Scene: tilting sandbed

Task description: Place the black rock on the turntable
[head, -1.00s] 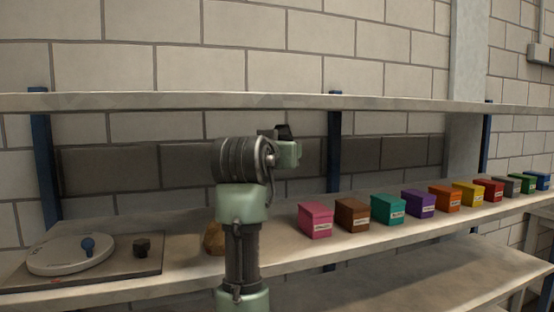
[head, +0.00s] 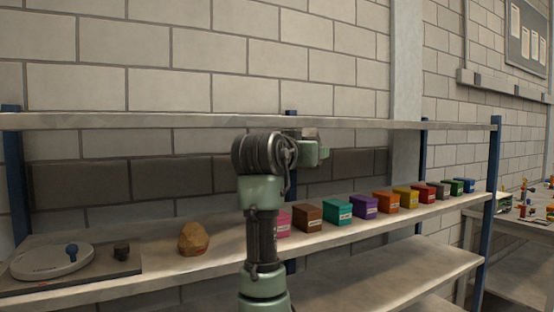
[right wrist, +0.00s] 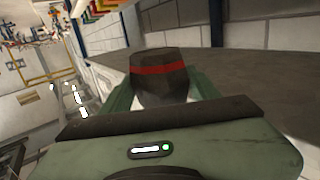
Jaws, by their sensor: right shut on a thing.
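The black rock (right wrist: 158,88), dark with a red band around it, shows in the right wrist view between the green fingers of my right gripper (right wrist: 155,96). The fingers are shut on it. In the head view my right gripper (head: 312,152) is above the shelf, in front of the back wall; the rock is mostly hidden there. The turntable (head: 38,266) is a pale round disc with a blue knob (head: 72,250), at the shelf's left end, well left of my gripper. My left gripper is not in view.
The turntable sits on a dark board with a small black knob (head: 121,250). A brown-yellow rock (head: 194,238) lies right of the board. Several coloured boxes (head: 338,212) line the shelf to the right. An upper shelf (head: 180,121) runs above.

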